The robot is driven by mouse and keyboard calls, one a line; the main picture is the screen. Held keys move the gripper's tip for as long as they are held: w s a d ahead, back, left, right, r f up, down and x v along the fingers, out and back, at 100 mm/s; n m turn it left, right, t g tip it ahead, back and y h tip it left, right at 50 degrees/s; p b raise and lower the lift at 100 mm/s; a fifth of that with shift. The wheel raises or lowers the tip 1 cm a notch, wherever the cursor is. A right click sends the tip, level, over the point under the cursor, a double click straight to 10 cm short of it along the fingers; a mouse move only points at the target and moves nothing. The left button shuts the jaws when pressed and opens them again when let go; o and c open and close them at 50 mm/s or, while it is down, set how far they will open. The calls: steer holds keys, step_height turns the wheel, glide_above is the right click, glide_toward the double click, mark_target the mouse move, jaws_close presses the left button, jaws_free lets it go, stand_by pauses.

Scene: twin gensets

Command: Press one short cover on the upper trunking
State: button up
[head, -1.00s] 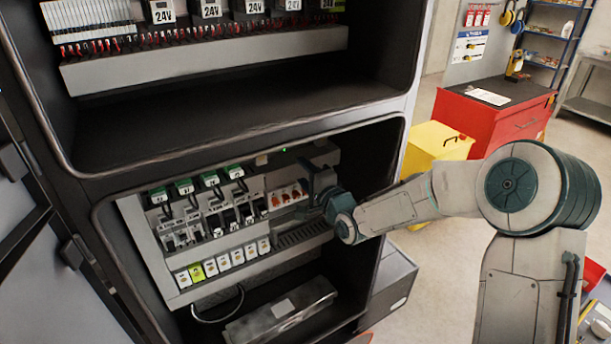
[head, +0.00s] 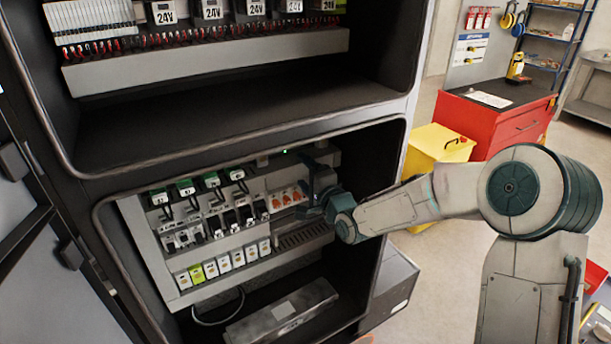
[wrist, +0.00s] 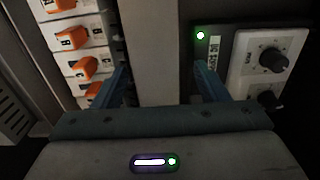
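The upper trunking of the lower bay is a pale grey strip (head: 325,157) above the breaker row in the head view. In the wrist view a plain grey strip (wrist: 156,45) runs away from me between my fingers. It looks like this trunking or a cover on it; I cannot make out a cover seam. My gripper (wrist: 162,75) is open, one finger on each side of the strip. There is a dark gap by the right finger; I cannot tell if the left one touches. In the head view my gripper (head: 314,188) is in the bay's right part, its fingertips hard to see.
Orange-levered switches (wrist: 82,68) lie left of the strip. A panel with black knobs (wrist: 268,60) and a green light (wrist: 200,35) lie right. The bay's frame (head: 398,150) edges my arm's path. A grey box (head: 280,312) lies on the bay floor.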

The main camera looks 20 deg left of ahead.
steer(key=shift+s+d+f, duration=0.1)
steer(key=shift+f, duration=0.25)
steer(key=shift+s+d+f, duration=0.1)
steer(key=shift+d, duration=0.05)
steer(key=b+v, duration=0.2)
steer(key=v, duration=1.1)
steer(key=s+d+f+n+g+h, duration=0.25)
steer(key=d+n+h, duration=0.25)
steer(key=d+h, duration=1)
steer(key=s+d+n+g, duration=0.1)
steer(key=s+d+g, duration=0.2)
steer(key=s+d, duration=0.3)
steer(key=s+d+r+n+g+y, duration=0.1)
steer(key=s+d, duration=0.5)
steer(key=s, duration=0.7)
steer(key=shift+d+n+g, duration=0.2)
steer(key=shift+n+g, duration=0.4)
steer(key=shift+g, duration=0.45)
